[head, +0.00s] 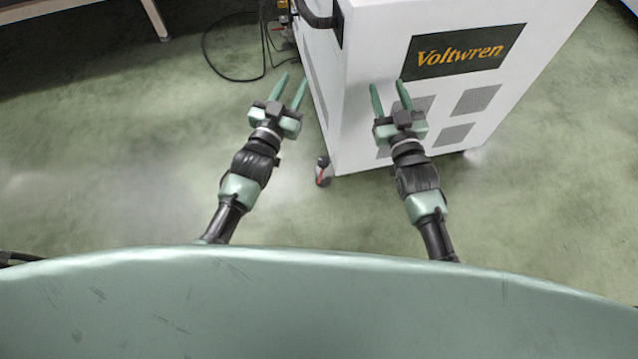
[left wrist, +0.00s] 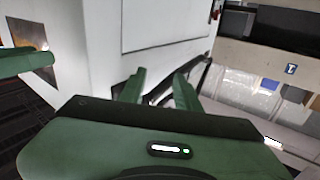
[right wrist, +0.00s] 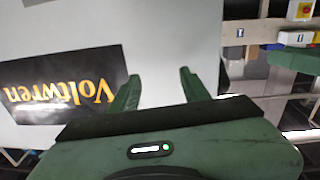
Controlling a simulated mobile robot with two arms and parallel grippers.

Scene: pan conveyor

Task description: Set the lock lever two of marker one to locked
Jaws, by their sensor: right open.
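A white cabinet (head: 375,60) with a dark "Voltwren" panel (head: 462,50) stands on casters ahead of me; I cannot tell from a label whether it is marker one. A caster (head: 323,162) at its near left corner has a small red lever (head: 322,180) by the floor. Its number and setting cannot be told. My left gripper (head: 293,80) is open and empty, to the left of the cabinet's side. My right gripper (head: 388,84) is open and empty, in front of the cabinet's near face. The right wrist view also shows the panel (right wrist: 65,85).
A black cable (head: 225,78) loops on the floor left of the cabinet. A table (head: 50,8) stands at the far left. The green floor at left is clear. The right wrist view shows a yellow box with a red button (right wrist: 300,10) on a frame.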

